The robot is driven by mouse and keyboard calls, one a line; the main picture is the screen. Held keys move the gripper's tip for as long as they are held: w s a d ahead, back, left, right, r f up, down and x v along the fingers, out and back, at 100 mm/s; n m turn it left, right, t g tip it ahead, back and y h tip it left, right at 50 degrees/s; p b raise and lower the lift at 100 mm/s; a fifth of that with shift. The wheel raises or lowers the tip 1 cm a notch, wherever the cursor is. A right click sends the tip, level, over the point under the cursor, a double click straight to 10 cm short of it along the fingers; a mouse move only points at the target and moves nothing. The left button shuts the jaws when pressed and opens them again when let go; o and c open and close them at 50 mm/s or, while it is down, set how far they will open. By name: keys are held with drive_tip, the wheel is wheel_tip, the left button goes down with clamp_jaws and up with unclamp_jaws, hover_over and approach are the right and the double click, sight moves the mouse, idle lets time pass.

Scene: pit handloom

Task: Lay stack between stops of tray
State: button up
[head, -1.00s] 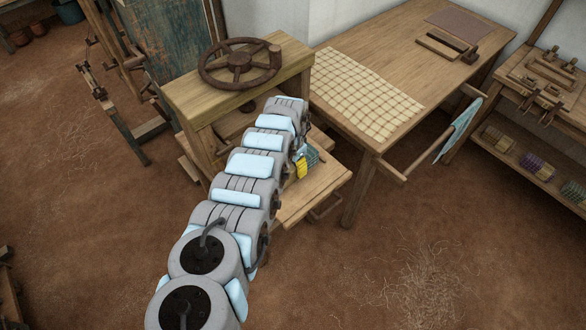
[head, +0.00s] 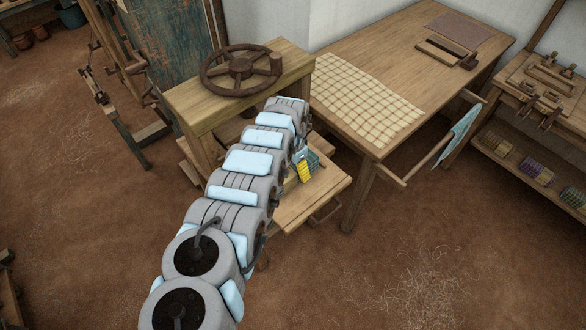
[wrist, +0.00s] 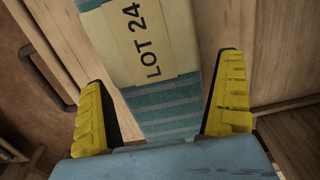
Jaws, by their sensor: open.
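The stack (wrist: 160,105) is folded teal cloth with pale stripes, wrapped in a tan band (wrist: 142,42) marked "LOT 24". In the wrist view it lies between the two yellow fingers of my gripper (wrist: 167,112), with a gap visible on the right. My gripper is open, its fingers along both sides of the stack. In the head view a teal corner of the stack (head: 314,161) shows beside a yellow finger, over the wooden tray (head: 320,197) at the press. My arm hides most of the stack and part of the tray. I cannot make out the stops clearly.
A press with a dark handwheel (head: 241,67) stands close behind my arm. A table (head: 395,125) with checked cloth (head: 365,90) is to the right. A shelf with several bundles (head: 535,172) stands at far right. The floor in front is clear.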

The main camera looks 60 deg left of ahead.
sight(294, 168)
wheel_tip(294, 168, up, 10)
drive_tip(key=p, duration=0.1)
drive_tip(key=shift+r+p, duration=0.2)
drive_tip(key=shift+p, duration=0.1)
idle(0.5)
drive_tip(key=shift+w, duration=0.1)
